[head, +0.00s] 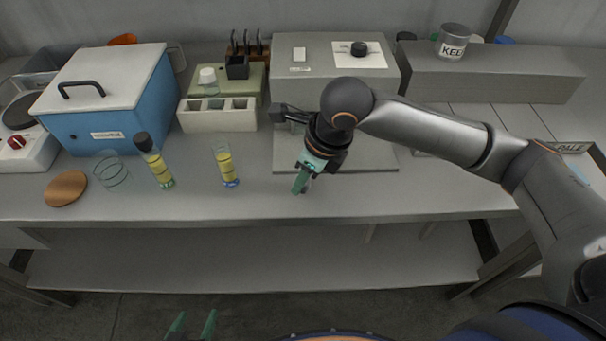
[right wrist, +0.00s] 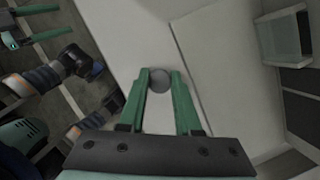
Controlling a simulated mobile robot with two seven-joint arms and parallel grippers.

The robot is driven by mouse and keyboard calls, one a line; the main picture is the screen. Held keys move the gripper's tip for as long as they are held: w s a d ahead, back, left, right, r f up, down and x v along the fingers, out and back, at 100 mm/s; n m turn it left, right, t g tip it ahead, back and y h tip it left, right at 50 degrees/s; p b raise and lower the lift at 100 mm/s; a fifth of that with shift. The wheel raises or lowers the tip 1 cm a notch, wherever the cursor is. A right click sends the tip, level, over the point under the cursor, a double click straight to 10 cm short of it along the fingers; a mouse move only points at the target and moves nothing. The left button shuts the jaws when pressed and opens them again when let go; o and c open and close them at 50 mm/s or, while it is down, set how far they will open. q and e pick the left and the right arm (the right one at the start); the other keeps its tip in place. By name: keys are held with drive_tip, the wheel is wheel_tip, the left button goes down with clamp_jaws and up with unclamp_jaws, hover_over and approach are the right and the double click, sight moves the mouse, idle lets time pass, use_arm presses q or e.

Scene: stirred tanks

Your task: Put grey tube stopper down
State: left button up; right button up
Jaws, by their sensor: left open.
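The grey tube stopper (right wrist: 159,80) shows as a small round grey disc between the green fingertips of my right gripper (right wrist: 160,78) in the right wrist view. The fingers press in on both sides of it. In the head view my right gripper (head: 300,186) points down over the front of the bench, and its fingers hide the stopper there. I cannot tell whether the stopper touches the bench. My left gripper (head: 191,325) is open and empty at the bottom of the head view, below the bench edge.
A tube with yellow contents (head: 226,166) stands left of my right gripper. Another yellow tube with a dark cap (head: 158,168) stands further left, near a cork disc (head: 66,188). A white rack (head: 218,116) and blue box (head: 110,110) stand behind. The bench front (head: 380,195) is clear.

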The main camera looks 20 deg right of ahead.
drive_tip(key=o, duration=0.5)
drive_tip(key=shift+c, duration=0.2)
use_arm(q)
drive_tip(key=shift+a+f, duration=0.1)
drive_tip(key=shift+f, duration=0.05)
drive_tip(key=shift+s+a+r+p, duration=0.2)
drive_tip(key=shift+a+r+p, duration=0.35)
drive_tip(key=shift+p, duration=0.35)
use_arm(e)
drive_tip(key=v, duration=1.2)
drive_tip(key=shift+r, duration=0.2)
use_arm(q)
drive_tip(key=shift+d, duration=0.1)
